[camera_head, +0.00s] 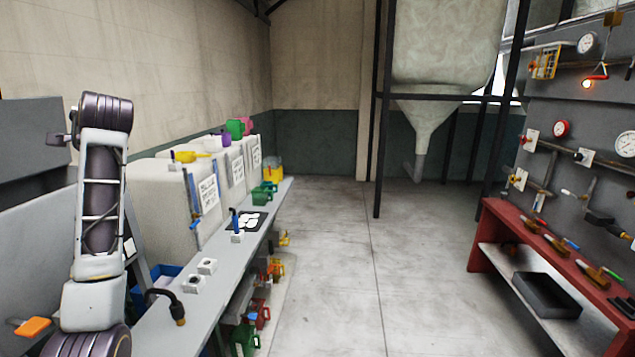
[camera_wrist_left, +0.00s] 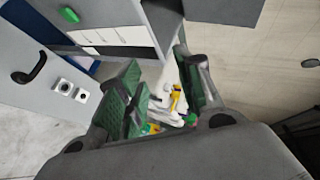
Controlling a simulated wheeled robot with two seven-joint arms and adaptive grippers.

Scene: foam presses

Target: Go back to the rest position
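My left arm (camera_head: 100,200) stands raised at the left of the head view, beside the grey bench. Its gripper cannot be made out in the head view. In the left wrist view my left gripper (camera_wrist_left: 162,84) shows two fingers with green pads, spread apart. Nothing is held between them; machines and small coloured items show in the gap, some way off. My right arm and right gripper are in neither view.
A grey bench (camera_head: 168,325) runs along the left, with white sockets (camera_head: 207,266), a black bent hose (camera_head: 166,302) and white machines (camera_head: 165,205) behind. A red bench (camera_head: 490,240) holding tools stands at right. The middle floor (camera_head: 340,260) is clear.

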